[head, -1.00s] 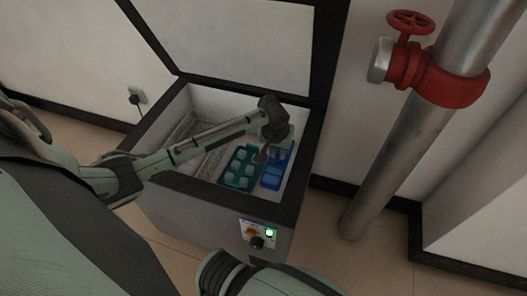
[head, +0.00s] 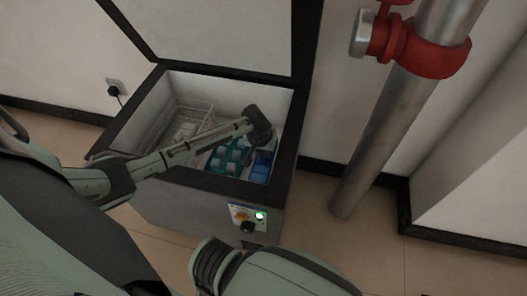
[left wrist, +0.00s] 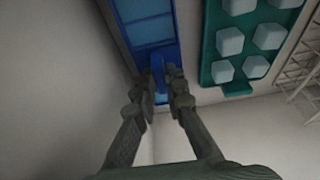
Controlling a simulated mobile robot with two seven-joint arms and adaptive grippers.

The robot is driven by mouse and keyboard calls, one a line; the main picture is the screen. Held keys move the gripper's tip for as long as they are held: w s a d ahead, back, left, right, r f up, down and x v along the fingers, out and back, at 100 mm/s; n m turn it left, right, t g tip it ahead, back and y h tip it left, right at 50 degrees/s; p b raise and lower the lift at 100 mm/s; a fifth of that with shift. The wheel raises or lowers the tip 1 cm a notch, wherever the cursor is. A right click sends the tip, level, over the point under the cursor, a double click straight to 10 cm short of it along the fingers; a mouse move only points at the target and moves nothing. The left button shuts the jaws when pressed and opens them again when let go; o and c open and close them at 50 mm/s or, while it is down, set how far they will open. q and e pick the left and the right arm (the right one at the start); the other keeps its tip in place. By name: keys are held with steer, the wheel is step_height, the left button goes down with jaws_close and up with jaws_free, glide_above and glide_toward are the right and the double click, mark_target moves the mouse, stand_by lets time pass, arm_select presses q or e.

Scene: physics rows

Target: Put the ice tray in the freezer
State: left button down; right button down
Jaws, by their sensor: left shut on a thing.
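The freezer (head: 197,202) is an open-topped grey chest with a dark rim, its lid (head: 215,32) raised. A blue tray (head: 262,166) with compartments is inside at the right; it also shows in the left wrist view (left wrist: 150,32). My left gripper (left wrist: 165,82) is shut on the narrow tab at the tray's end. I cannot tell whether the tray touches the freezer floor. My right gripper is out of view.
A teal tray with pale cubes (left wrist: 230,42) lies beside the blue tray, with a gap between them. A wire basket (head: 183,117) is at the freezer's left. A pale freezer wall is close to the blue tray. A pipe (head: 385,135) with a red fitting stands to the right.

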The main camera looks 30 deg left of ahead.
arm_select(q)
steer(key=c, duration=1.6)
jaws_free()
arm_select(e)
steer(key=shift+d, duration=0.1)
